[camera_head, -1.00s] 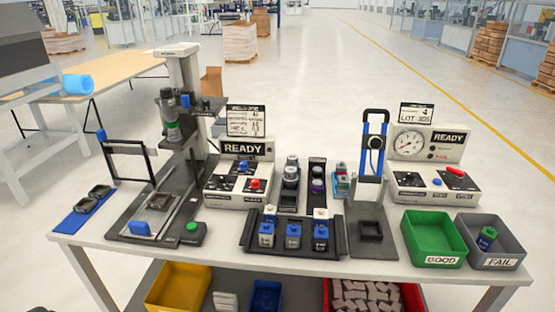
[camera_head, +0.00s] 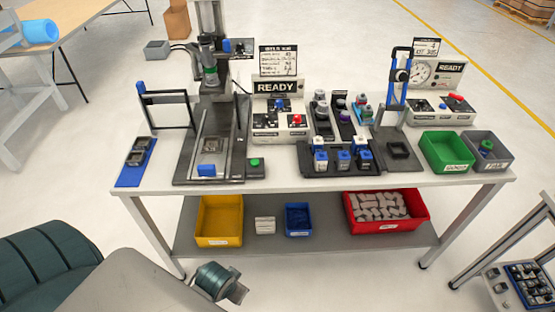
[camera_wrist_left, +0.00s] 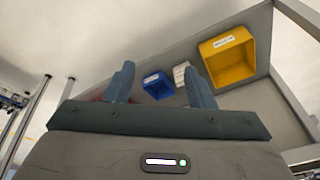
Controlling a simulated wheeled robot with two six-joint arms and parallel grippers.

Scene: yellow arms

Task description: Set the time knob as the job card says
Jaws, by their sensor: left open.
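The job card (camera_head: 278,61) stands on the left control box (camera_head: 279,108), whose display reads READY; its print is too small to read. The box front carries a blue knob (camera_head: 280,104), a red button or knob (camera_head: 296,120) and small dark dials; which is the time knob I cannot tell. My left gripper (camera_wrist_left: 160,84) is in the left wrist view, its two fingers apart with nothing between them, pointing towards the lower shelf of the bench.
A press (camera_head: 208,90) stands left of the box; a black rack (camera_head: 340,160) with several bottles stands front right. A second box with a gauge (camera_head: 430,80), a green bin (camera_head: 447,152) and a grey bin (camera_head: 488,150) are right. Yellow (camera_head: 219,220) and red (camera_head: 386,211) bins sit below.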

